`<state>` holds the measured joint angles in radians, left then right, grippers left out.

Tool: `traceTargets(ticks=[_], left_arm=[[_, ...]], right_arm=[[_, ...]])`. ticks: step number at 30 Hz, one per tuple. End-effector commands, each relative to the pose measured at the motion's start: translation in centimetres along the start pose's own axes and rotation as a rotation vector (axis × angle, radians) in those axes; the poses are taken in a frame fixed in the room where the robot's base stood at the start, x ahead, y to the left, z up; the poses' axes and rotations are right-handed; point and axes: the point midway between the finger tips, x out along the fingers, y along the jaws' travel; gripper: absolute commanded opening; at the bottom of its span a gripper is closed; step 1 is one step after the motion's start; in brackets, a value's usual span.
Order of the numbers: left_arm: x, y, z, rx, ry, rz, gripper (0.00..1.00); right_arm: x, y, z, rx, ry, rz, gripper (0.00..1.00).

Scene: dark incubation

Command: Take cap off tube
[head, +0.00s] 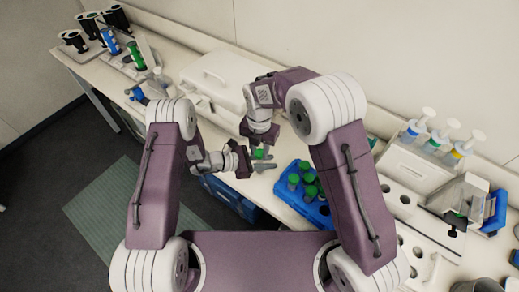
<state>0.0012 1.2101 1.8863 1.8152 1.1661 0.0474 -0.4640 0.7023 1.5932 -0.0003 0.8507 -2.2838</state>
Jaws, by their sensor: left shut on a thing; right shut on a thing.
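A tube (260,163) with a green cap (259,154) is held above the bench, left of the blue rack. My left gripper (257,166) comes in from the left side and is shut on the tube, which its fingers mostly hide. My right gripper (262,150) points down from above and is shut on the green cap. The cap looks to be at the top of the tube; whether any gap lies between them is too small to tell.
A blue rack (318,213) with several green-capped tubes stands just right of the grippers. A white box (215,75) stands behind them. Bottles with pump tops (438,140) stand in a white holder at the right. Dark-topped instruments and coloured tubes stand at the far left.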

Motion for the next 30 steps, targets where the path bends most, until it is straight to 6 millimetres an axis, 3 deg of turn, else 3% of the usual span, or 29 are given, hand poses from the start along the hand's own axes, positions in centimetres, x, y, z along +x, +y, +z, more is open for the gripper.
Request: traceTargets(ticks=[18,27,30], left_arm=[[0.0,0.0,0.0,0.0,0.0,0.0,0.0],[0.0,0.0,0.0,0.0,0.0,0.0,0.0],[0.0,0.0,0.0,0.0,0.0,0.0,0.0]], right_arm=[[-2.1,0.0,0.0,0.001,-0.001,0.001,0.0],[-2.2,0.0,0.0,0.001,0.0,0.001,0.0],[-3.3,0.1,0.1,0.001,-0.003,0.003,0.0]])
